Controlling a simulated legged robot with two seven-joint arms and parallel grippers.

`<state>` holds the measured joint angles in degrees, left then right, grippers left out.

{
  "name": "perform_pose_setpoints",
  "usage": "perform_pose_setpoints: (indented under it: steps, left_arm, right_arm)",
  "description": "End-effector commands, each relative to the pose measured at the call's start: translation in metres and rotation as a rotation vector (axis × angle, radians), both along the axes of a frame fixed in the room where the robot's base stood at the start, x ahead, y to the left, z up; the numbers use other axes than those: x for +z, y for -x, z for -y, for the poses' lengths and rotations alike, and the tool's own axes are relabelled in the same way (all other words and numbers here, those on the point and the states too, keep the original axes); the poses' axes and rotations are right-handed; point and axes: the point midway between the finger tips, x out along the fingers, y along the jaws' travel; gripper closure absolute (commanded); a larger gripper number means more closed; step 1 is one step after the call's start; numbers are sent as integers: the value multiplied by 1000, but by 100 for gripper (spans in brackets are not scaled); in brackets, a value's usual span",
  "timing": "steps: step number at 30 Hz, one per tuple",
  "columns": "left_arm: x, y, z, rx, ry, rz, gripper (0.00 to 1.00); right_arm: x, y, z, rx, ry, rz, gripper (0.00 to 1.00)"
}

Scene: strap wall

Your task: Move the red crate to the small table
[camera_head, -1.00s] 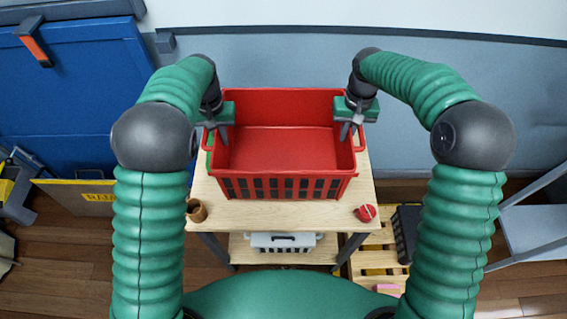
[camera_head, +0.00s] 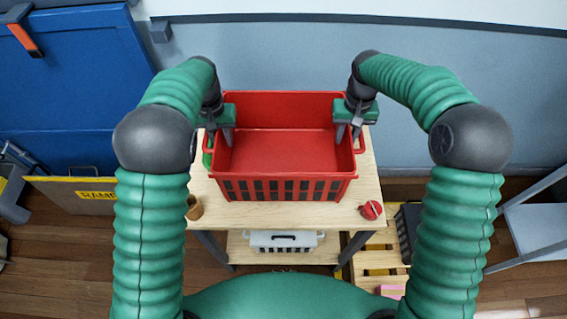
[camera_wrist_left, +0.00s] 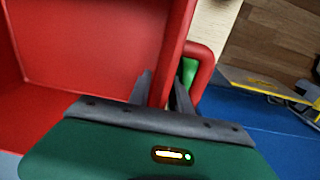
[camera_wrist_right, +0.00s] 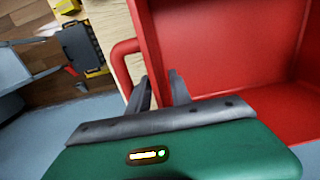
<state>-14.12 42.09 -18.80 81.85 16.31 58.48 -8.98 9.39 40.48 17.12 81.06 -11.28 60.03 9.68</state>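The red crate (camera_head: 285,188) is upright and empty over the wooden workbench (camera_head: 225,214) in the head view. I cannot tell whether its bottom touches the bench top. My left gripper (camera_head: 226,136) is at its left rim, with one finger on each side of the wall in the left wrist view (camera_wrist_left: 165,92). My right gripper (camera_head: 350,132) grips the right rim the same way; it also shows in the right wrist view (camera_wrist_right: 159,92). Both look shut on the rim. No table is clearly the small one; a pale blue-grey surface (camera_head: 540,226) on metal legs is cut off at the right.
A brown cup (camera_head: 194,208) and a small red object (camera_head: 371,210) are on the bench. A white box (camera_head: 284,240) is on its lower shelf. A wooden pallet (camera_head: 376,260) with a black crate (camera_head: 406,232) lies right; a ramp board (camera_head: 85,195) is left.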

Motion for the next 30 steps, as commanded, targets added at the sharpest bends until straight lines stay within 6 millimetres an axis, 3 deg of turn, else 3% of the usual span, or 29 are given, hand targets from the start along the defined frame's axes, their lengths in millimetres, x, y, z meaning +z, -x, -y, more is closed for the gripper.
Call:
perform_pose_setpoints:
  steps: [10,21,26,30]
  left_arm:
    - [4,-1,-2,1,-2,0,73]
    - [65,-1,-2,0,-1,2,73]
    - [78,-1,-2,0,-1,-1,73]
    - [79,-1,-2,0,-1,-2,73]
  right_arm:
    - [0,-1,1,-1,1,0,73]
    - [0,0,1,-1,1,0,73]
    - [2,-1,1,-1,1,1,73]
    - [20,-2,1,-1,2,4,73]
